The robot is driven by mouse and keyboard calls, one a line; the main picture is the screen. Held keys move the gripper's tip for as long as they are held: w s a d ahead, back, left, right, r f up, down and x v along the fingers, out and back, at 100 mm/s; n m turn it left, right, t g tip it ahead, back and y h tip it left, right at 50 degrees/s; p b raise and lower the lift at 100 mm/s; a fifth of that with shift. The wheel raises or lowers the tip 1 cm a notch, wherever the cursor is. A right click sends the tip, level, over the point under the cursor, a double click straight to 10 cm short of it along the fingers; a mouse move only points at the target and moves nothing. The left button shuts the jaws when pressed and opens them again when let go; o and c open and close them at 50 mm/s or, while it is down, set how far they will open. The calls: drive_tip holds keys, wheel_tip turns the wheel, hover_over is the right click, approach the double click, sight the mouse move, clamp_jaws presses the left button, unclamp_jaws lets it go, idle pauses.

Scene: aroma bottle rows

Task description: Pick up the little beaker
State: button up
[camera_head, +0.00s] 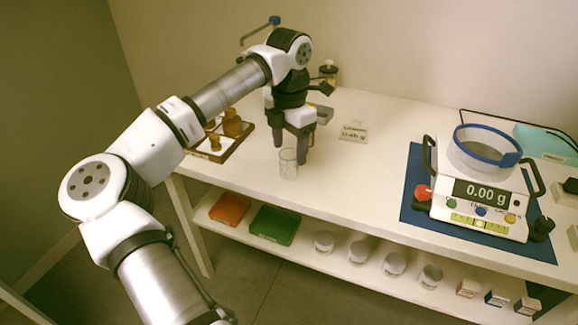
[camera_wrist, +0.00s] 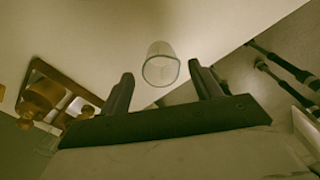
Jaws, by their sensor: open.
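The little beaker (camera_head: 288,164) is clear glass and stands upright near the front edge of the white table (camera_head: 350,185). In the wrist view the beaker (camera_wrist: 161,66) lies just beyond the fingertips, roughly centred between them. My gripper (camera_head: 291,153) points down, with its fingers behind and beside the beaker in the head view. In the wrist view my gripper (camera_wrist: 163,78) is open, with nothing between its fingers. I cannot tell whether a finger touches the glass.
A tray with brown bottles (camera_head: 232,124) is left of my gripper. A small label card (camera_head: 353,132) stands to the right. A scale (camera_head: 480,195) reading 0.00 g sits on a blue mat (camera_head: 415,180) at right. Lower shelf holds red and green trays (camera_head: 274,225) and several jars.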

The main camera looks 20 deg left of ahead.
sight(288, 163)
drive_tip(key=shift+s+a+f, duration=0.1)
drive_tip(key=shift+s+f, duration=0.05)
drive_tip(key=shift+f, duration=1.2)
drive_tip(key=shift+s+f, duration=0.1)
drive_tip(key=shift+f, duration=1.25)
drive_tip(key=c, duration=1)
drive_tip(key=shift+r, duration=0.15)
